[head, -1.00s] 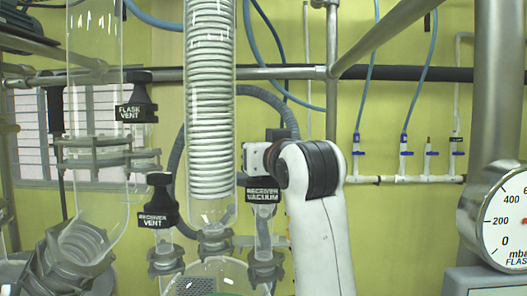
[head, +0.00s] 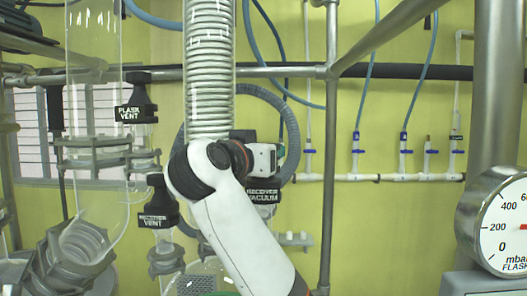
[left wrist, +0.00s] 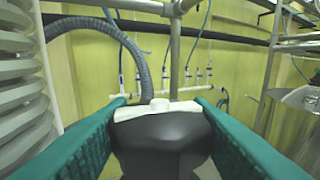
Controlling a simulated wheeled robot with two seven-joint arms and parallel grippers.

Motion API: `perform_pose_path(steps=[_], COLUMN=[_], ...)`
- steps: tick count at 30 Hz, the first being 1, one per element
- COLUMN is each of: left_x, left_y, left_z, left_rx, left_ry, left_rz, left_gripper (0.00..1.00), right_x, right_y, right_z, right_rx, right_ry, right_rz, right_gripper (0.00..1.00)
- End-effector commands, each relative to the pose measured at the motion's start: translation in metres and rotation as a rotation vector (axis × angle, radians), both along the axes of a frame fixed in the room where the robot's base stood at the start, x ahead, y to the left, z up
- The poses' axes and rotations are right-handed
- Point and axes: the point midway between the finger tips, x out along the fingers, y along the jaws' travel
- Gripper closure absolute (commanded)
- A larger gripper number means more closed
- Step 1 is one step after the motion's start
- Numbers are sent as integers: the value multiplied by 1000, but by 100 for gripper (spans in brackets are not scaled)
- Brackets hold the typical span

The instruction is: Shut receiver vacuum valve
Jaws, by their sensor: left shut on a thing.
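The receiver vacuum valve shows by its black label (head: 263,196), right of the coiled glass condenser (head: 209,70) in the head view. My right gripper is not in view.
The receiver vent valve (head: 158,205) and flask vent valve (head: 136,105) stand to the left. A grey hose (head: 290,125) loops behind my wrist. A metal post (head: 328,130) stands to the right, and a flask gauge (head: 503,222) is at far right.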

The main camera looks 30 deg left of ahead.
Motion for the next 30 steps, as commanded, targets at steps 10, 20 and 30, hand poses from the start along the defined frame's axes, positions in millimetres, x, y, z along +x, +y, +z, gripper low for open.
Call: perform_pose_path(steps=[10, 20, 30], left_x=[0, 2, 2], left_y=[0, -1, -2], left_z=[0, 0, 2], left_rx=[1, 5, 8], left_ry=[0, 6, 2], left_rz=[4, 167, 543], left_gripper=[40, 40, 40], right_x=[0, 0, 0], right_y=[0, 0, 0], right_z=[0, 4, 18], right_rx=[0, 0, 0], right_ry=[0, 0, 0], right_rz=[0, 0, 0], right_gripper=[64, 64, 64])
